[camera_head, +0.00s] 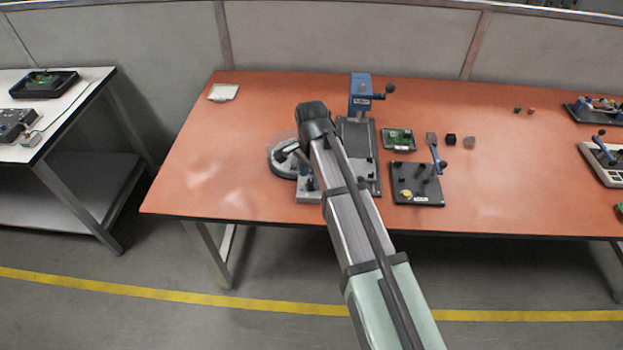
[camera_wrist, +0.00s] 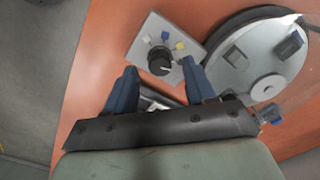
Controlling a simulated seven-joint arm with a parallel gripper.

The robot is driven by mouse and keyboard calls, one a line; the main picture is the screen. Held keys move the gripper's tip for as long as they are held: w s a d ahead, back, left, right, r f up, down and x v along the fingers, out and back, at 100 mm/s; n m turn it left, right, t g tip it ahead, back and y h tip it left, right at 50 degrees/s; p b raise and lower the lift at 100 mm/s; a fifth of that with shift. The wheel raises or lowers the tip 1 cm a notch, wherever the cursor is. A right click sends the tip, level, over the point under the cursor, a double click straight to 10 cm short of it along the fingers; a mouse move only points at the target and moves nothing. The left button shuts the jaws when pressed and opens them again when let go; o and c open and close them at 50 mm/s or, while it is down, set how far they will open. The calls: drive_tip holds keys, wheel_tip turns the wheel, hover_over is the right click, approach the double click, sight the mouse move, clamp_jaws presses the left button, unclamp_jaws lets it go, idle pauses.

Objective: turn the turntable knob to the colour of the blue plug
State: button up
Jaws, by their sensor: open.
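The black knob (camera_wrist: 160,61) stands on a light grey plate (camera_wrist: 139,51) with blue, yellow and whitish marks around its far side. Its pointer direction is too small to read. My gripper (camera_wrist: 159,70) is open, its two blue fingers on either side of the knob; I cannot tell whether they touch it. The round grey turntable (camera_wrist: 255,75) lies right of the knob plate and carries a dark bluish block (camera_wrist: 290,45), which may be the blue plug, and a grey block. In the head view, my arm partly hides the turntable (camera_head: 278,168) and the knob plate (camera_head: 306,197).
Right of my arm on the orange table (camera_head: 230,140) are a dark tray (camera_head: 356,135), a blue press (camera_head: 361,92), a green circuit board (camera_head: 399,138) and a black lever fixture (camera_head: 416,190). A small bluish part (camera_wrist: 268,114) shows beside my gripper. The table's left side is mostly clear.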

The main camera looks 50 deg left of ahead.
drive_tip(key=shift+f, duration=1.05)
clamp_jaws()
